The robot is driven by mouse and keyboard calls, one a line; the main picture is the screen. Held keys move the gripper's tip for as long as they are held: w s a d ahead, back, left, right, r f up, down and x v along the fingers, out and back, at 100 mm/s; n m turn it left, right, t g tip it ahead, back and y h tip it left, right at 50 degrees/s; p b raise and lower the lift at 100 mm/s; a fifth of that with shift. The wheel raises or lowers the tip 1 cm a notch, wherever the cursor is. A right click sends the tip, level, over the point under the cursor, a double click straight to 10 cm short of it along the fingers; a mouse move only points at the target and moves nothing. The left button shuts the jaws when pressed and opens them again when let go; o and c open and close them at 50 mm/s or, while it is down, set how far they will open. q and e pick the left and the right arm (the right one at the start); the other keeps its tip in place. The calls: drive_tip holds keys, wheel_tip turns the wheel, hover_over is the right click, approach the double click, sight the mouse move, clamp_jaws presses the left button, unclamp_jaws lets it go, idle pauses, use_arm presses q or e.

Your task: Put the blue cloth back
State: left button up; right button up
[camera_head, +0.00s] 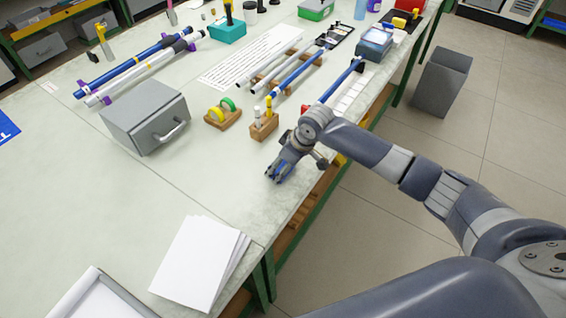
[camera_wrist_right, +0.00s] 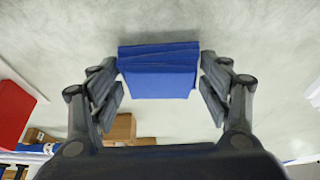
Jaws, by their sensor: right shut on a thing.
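The blue cloth (camera_wrist_right: 158,80) is folded in several layers and sits between the fingers of my right gripper (camera_wrist_right: 160,88) in the right wrist view. The right gripper is shut on it. In the head view my right gripper (camera_head: 277,174) is low over the table's right part, in front of the small wooden block with upright pieces; the cloth shows there only as small blue patches at the fingers. I cannot tell whether the cloth touches the table. My left gripper is not in view.
A grey metal box (camera_head: 145,113) stands to the left, with a wooden tape holder (camera_head: 223,118) and a wooden block (camera_head: 264,128) beyond the gripper. White paper sheets (camera_head: 198,262) lie nearer. Rods lie on supports farther back. The table between box and papers is clear.

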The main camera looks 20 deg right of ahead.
drive_tip(key=o, duration=0.9)
drive_tip(key=shift+f, duration=0.1)
drive_tip(key=shift+o, duration=0.2)
drive_tip(key=v, duration=1.2)
drive_tip(key=shift+b, duration=0.4)
drive_tip(key=shift+a, duration=0.1)
